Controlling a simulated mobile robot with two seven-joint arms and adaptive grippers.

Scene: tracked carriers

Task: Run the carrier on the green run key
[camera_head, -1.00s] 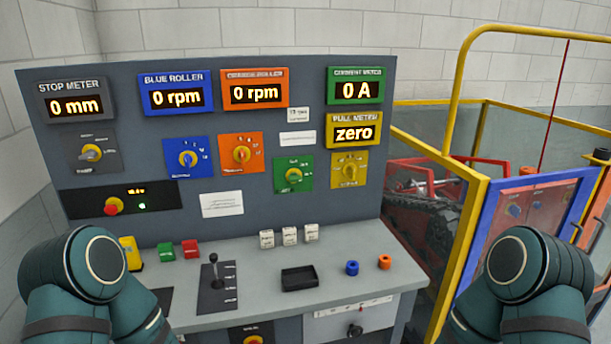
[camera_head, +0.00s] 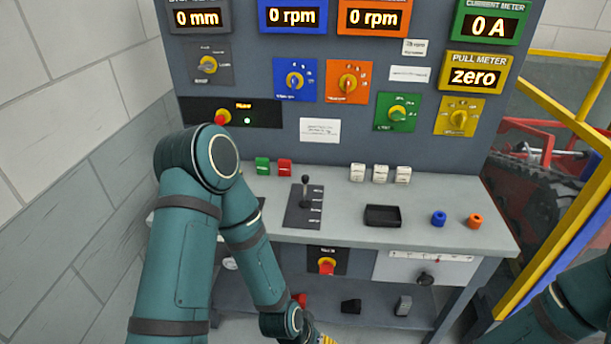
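The green run key (camera_head: 262,165) is a small green block standing at the back of the grey console top, left of a similar red key (camera_head: 285,167). My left arm passes in front of the console's left end, close beside the green key, and bends down past the front edge. The carrier (camera_head: 530,185) is red with black tracks, behind the yellow rail at right, partly hidden. Its meters read 0 mm, 0 rpm, 0 rpm, 0 A and zero.
A yellow rail (camera_head: 560,115) stands at right.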

